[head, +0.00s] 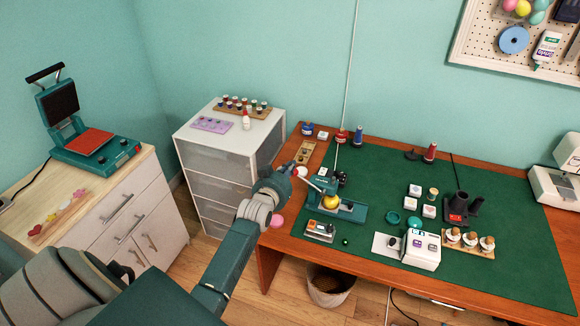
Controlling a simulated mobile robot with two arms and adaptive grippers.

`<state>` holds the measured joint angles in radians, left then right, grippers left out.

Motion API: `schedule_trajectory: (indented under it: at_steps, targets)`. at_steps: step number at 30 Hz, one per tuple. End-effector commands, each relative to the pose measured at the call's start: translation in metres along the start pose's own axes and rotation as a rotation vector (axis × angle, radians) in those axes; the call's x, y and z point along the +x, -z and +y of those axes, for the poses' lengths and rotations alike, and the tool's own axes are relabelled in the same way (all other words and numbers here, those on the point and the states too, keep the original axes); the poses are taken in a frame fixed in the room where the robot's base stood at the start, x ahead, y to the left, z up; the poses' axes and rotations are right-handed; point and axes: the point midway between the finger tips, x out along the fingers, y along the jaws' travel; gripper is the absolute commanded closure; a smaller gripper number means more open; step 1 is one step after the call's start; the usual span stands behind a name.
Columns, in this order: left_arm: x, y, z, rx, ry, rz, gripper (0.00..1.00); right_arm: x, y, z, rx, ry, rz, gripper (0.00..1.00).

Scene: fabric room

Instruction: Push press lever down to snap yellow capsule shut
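A small teal press (348,211) stands on the green mat at the front left of the work table. A yellow capsule (331,202) sits in the press. The press lever (314,185) is a thin light bar that slants up and left from the press, raised at its outer end. My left gripper (291,168) is at the table's left edge, close to the outer end of the lever. It is too small to tell whether it touches the lever or whether its fingers are open. My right gripper is not in view.
The green mat (385,170) holds thread spools, small white boxes, a white device (421,250) and a wooden rack of jars (467,242). A small silver-grey box (320,231) lies before the press. A white drawer cabinet (218,165) stands behind my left arm.

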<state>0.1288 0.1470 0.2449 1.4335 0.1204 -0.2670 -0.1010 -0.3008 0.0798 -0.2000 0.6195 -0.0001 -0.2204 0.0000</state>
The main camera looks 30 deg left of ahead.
Motion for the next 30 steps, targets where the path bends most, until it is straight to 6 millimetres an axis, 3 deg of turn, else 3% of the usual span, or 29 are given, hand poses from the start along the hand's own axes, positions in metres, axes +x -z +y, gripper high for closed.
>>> schedule_trajectory:
  at_steps: [30]
  targets:
    - [0.004,-0.019,-0.012,-0.123,-0.031,-0.003,1.00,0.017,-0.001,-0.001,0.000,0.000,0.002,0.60]
